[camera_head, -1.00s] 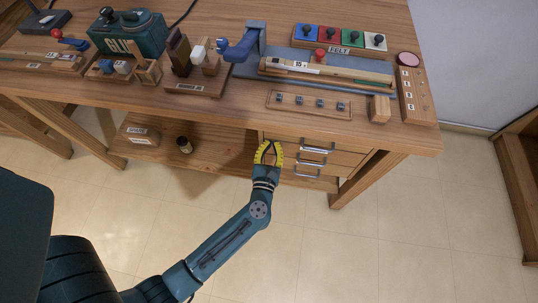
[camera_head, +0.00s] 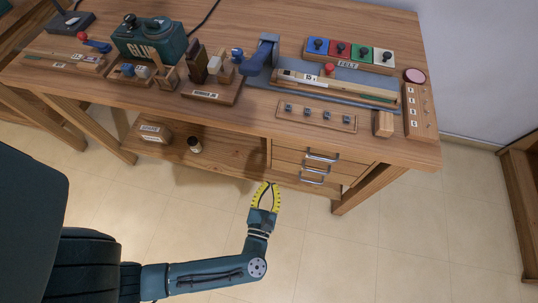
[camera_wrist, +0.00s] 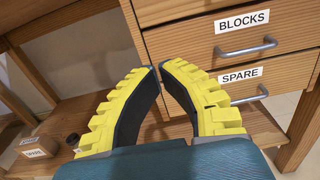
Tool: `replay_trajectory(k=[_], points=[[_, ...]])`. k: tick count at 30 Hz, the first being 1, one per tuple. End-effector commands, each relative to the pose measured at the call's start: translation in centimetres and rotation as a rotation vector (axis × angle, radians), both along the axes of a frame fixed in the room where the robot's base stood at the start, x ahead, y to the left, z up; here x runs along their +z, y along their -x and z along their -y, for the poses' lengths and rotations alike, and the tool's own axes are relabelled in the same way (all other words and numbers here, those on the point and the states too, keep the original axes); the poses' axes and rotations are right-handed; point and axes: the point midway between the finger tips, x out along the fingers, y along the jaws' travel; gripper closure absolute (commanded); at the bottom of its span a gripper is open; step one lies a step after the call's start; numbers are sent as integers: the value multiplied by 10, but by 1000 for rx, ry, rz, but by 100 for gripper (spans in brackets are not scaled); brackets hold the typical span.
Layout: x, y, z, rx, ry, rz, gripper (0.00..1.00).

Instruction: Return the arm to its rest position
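My gripper (camera_head: 270,186) is off the front of the workbench, in front of the drawers and below their handles in the head view. Its two yellow ridged fingers bow outward and their tips nearly meet, with nothing held between them. In the wrist view my gripper (camera_wrist: 158,69) points at the drawer fronts, apart from them as far as I can tell. My arm (camera_head: 205,276) runs low along the bottom of the head view and bends upward at a joint below the gripper.
The lower shelf (camera_head: 225,157) holds a spare box (camera_head: 154,132) and small jar (camera_head: 194,145). The drawers (camera_wrist: 228,42) look closed. Floor around my arm is clear.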

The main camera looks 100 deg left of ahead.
Motion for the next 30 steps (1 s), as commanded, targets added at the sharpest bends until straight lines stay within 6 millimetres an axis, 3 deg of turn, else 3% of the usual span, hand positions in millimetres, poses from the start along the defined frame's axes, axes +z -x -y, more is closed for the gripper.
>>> replay_trajectory(k=[5,15,16,20,26,30], points=[[1,1,14,-2,-1,-1,100],[0,2,15,1,-1,-1,100],[7,0,15,-4,-1,1,100],[58,-51,14,-37,-20,103,100],[179,-170,28,-106,105,507,100],[263,-245,60,-201,320,887,100]])
